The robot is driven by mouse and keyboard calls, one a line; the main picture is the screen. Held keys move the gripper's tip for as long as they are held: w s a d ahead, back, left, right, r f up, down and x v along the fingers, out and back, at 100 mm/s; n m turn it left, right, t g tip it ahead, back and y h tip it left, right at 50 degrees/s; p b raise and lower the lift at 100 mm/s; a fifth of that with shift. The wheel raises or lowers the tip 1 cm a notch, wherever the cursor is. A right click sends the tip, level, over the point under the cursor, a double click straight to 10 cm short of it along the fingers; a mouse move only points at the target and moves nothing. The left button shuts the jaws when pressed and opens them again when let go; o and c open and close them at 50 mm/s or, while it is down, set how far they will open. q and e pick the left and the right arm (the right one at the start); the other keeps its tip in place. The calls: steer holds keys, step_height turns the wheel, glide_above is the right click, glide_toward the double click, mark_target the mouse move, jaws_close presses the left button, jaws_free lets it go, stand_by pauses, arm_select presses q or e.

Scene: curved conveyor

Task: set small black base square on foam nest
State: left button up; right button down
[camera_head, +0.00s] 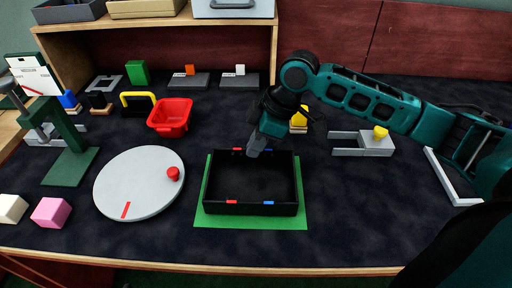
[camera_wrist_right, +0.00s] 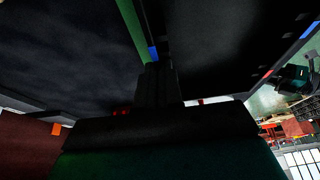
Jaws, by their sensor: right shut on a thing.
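A black open tray (camera_head: 250,208), the likely small black base, has red and blue marks on its near and far walls. It sits over a green sheet (camera_head: 252,222), the likely foam nest, roughly in line with it. Green shows along the front and both sides. My right gripper (camera_head: 258,146) is shut on the tray's far wall, near its middle. In the right wrist view the gripper fingers (camera_wrist_right: 158,85) meet the tray's edge beside a blue mark, and the green sheet (camera_wrist_right: 130,28) shows as a strip. The gripper hides part of the far wall. My left gripper is not in view.
A grey turntable (camera_head: 135,190) with a red knob stands left of the tray. A red basket (camera_head: 170,117) is behind it. A yellow piece (camera_head: 299,119) stands close behind my right wrist. A grey fork-shaped fixture (camera_head: 362,146) is to the right.

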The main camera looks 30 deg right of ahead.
steer(key=shift+f, duration=0.15)
steer(key=c, duration=1.7)
jaws_free()
steer(key=shift+f, duration=0.15)
steer(key=o, duration=0.4)
